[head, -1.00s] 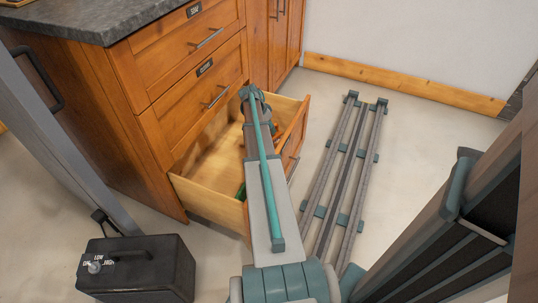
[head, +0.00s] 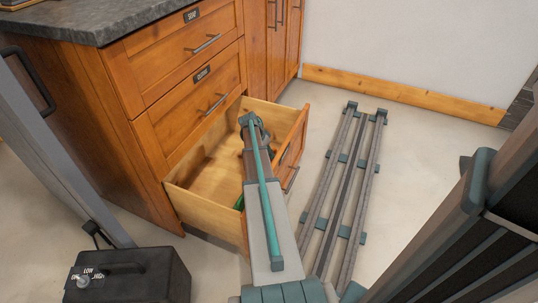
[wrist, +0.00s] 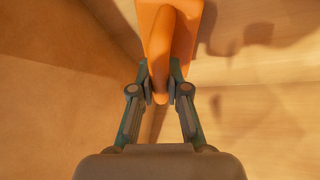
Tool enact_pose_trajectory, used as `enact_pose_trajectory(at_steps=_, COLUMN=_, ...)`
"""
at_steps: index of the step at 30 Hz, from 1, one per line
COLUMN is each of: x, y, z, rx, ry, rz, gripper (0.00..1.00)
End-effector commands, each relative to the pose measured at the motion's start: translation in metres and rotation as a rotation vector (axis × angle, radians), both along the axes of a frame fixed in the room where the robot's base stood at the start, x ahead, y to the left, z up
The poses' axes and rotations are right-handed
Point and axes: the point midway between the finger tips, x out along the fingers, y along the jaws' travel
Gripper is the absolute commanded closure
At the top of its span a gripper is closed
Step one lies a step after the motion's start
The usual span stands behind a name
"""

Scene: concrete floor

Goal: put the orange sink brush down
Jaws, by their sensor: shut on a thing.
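My gripper (wrist: 160,88) is shut on the handle of the orange sink brush (wrist: 172,35) in the wrist view. The brush's wide flat part points away from my gripper, toward the top of the picture. Its shadow falls on a light wooden surface beside it; I cannot tell whether the brush touches that surface. In the head view my arm reaches over the open wooden drawer (head: 203,206), and the arm hides my gripper and the brush.
A green item (head: 239,202) lies in the drawer, partly behind my arm. The drawer's left part looks empty. The wooden cabinet (head: 95,125) stands at left under a dark countertop (head: 80,22). A black box (head: 130,278) and grey rails (head: 345,190) are on the floor.

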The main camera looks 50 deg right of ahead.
Motion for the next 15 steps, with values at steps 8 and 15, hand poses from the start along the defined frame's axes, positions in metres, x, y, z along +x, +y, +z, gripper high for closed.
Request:
enact_pose_trajectory(at_steps=8, x=-0.0001, y=0.0001, z=-0.0028, rx=0.000, ry=0.000, rz=0.000, gripper=0.71)
enact_pose_trajectory(at_steps=15, x=-0.0001, y=0.0002, z=-0.0028, rx=0.000, ry=0.000, rz=0.000, gripper=0.60)
